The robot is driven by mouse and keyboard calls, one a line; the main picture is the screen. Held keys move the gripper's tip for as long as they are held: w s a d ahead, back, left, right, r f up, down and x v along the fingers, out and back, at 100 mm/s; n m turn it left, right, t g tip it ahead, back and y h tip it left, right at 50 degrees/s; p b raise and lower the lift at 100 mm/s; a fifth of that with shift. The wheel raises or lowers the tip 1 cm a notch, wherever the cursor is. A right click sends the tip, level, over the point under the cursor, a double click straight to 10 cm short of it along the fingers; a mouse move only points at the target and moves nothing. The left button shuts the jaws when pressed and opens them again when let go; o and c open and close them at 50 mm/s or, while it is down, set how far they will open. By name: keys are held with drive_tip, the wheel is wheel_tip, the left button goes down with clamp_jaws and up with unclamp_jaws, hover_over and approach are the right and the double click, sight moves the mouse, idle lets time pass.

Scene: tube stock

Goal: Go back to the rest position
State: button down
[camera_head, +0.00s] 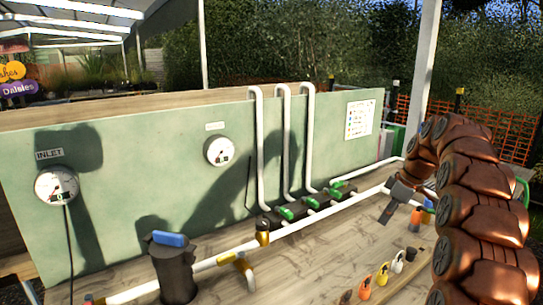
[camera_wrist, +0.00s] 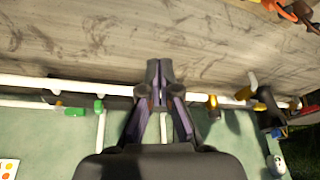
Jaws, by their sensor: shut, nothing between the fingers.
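My gripper (camera_head: 388,213) hangs at the right over the wooden bench, at the end of my copper-coloured arm. In the wrist view its fingers (camera_wrist: 160,72) are together and empty, in front of the white pipe (camera_wrist: 60,86). In the head view the white pipe (camera_head: 345,207) runs along the bench and passes close to the gripper; whether they touch cannot be told.
A green panel (camera_head: 120,180) with two gauges (camera_head: 57,186) (camera_head: 219,151) stands behind the pipe. Green-handled valves (camera_head: 285,213) join three upright pipes. A black canister with a blue top (camera_head: 170,239) stands at the left. Several coloured tags (camera_head: 382,274) lie near my arm.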

drive_tip(key=s+a+r+m+g+p, duration=0.1)
drive_tip(key=s+a+m, duration=0.1)
drive_tip(key=s+a, duration=0.35)
drive_tip(key=s+a+r+m+h+p, duration=0.1)
drive_tip(key=s+a, duration=0.2)
drive_tip(key=s, duration=0.6)
drive_tip(key=s+a+r+m+g+p, duration=0.1)
drive_tip(key=s+a+m, duration=0.1)
drive_tip(key=s+a, duration=0.35)
drive_tip(key=s+f+m+h+p, duration=0.1)
drive_tip(key=s+f+m, duration=0.2)
drive_tip(key=s, duration=1)
drive_tip(key=s+f+m+g+h+p, duration=0.1)
drive_tip(key=s+f+m, duration=0.1)
drive_tip(key=s, duration=1.1)
drive_tip(key=shift+s+d+f+m+g, duration=0.3)
drive_tip(key=shift+s+d+f+m, duration=0.1)
drive_tip(key=shift+f, duration=0.35)
drive_tip(key=c, duration=1.9)
unclamp_jaws()
drive_tip(key=shift+w+a, duration=0.1)
